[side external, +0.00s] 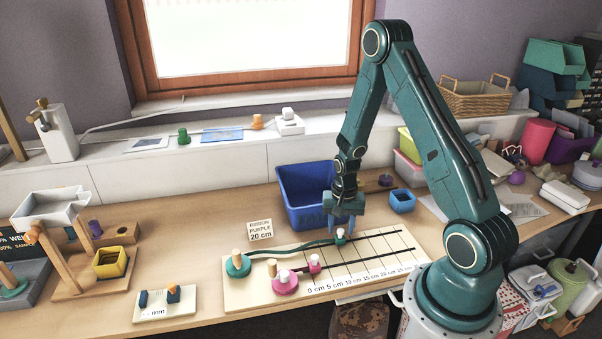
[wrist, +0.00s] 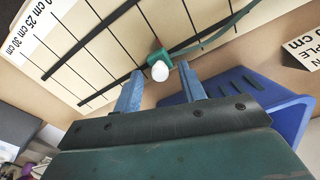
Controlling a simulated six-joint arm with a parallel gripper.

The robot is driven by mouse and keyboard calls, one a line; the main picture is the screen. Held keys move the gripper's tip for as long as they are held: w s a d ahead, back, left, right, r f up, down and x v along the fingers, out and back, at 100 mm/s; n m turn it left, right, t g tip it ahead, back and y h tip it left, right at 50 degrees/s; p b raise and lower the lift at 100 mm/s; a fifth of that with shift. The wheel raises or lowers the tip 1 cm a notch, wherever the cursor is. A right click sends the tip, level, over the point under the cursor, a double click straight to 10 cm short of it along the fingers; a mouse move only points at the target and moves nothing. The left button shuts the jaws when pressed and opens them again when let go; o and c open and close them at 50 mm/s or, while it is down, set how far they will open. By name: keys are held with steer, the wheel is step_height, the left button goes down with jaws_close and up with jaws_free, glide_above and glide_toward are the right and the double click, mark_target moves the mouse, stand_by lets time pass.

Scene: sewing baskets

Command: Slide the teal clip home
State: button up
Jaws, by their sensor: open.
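The teal clip (side external: 340,236) with its white knob sits on the far dark track of the cream measuring board (side external: 400,268). A teal ribbon (side external: 290,248) runs from it left to the teal spool (side external: 238,265). My gripper (side external: 343,224) is open and pointing down just above the clip. In the wrist view, the clip (wrist: 157,58) shows between the two blue fingertips, with room on both sides; I cannot tell how far below them it is. A pink clip (side external: 315,263) sits on the near track beside the pink spool (side external: 285,284).
A blue bin (side external: 290,199) stands just behind my gripper, also close in the wrist view (wrist: 287,112). A sign (side external: 260,230) reading "RIBBON PURPLE 20 cm" stands behind the board. A small blue box (side external: 402,201) is at the right. The board's right part is clear.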

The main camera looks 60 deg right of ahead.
jaws_close()
steer(key=w+a, duration=0.7)
steer(key=shift+w+a, duration=0.25)
steer(key=shift+c, duration=1.3)
jaws_free()
steer(key=shift+o, duration=1.3)
steer(key=shift+r, duration=0.15)
